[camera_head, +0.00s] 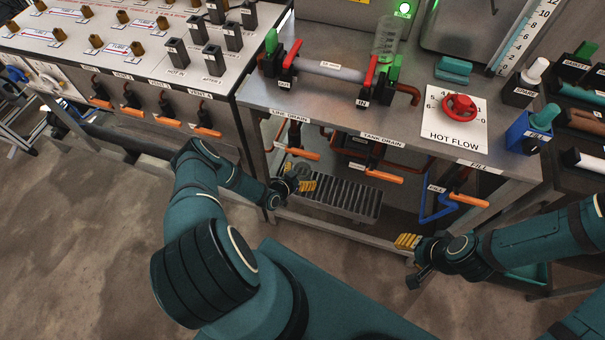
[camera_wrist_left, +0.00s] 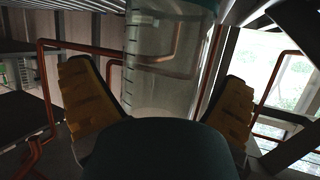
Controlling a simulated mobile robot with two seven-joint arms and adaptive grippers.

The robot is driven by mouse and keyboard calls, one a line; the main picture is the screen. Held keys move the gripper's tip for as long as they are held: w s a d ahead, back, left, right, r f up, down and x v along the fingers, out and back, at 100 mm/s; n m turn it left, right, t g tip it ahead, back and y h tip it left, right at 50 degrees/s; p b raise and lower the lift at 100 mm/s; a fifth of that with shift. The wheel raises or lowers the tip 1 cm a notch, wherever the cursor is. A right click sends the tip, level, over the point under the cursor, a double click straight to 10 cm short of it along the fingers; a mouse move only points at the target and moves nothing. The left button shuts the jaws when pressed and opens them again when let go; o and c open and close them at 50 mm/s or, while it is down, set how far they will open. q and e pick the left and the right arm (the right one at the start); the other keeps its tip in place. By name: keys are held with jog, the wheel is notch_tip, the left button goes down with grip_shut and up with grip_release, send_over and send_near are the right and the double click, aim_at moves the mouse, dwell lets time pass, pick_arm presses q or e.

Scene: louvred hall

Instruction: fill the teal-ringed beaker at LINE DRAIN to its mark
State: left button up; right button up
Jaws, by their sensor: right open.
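A clear beaker (camera_wrist_left: 160,85) stands between the yellow finger pads in the left wrist view, a bluish band at its top. In the head view the beaker is hard to make out, largely hidden at my gripper. My right gripper (camera_head: 404,242) is open and empty, at the bench's front right.
A slatted tray (camera_head: 345,197) lies low under the bench, right of my left gripper. Orange handles for TANK DRAIN (camera_head: 375,175) and FILL (camera_head: 468,200) stick out in front. The red HOT FLOW knob (camera_head: 459,107) and a clear cylinder (camera_head: 386,40) are on the bench top.

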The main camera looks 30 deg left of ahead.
pick_arm(q)
jog(key=shift+s+r, duration=0.1)
jog(key=shift+r, duration=0.15)
jog(key=p+v, duration=0.2)
jog(key=v, duration=0.4)
jog(key=shift+s, duration=0.1)
jog(key=shift+s+a+r, duration=0.1)
jog(key=shift+s+r, duration=0.05)
jog(key=shift+s, duration=0.35)
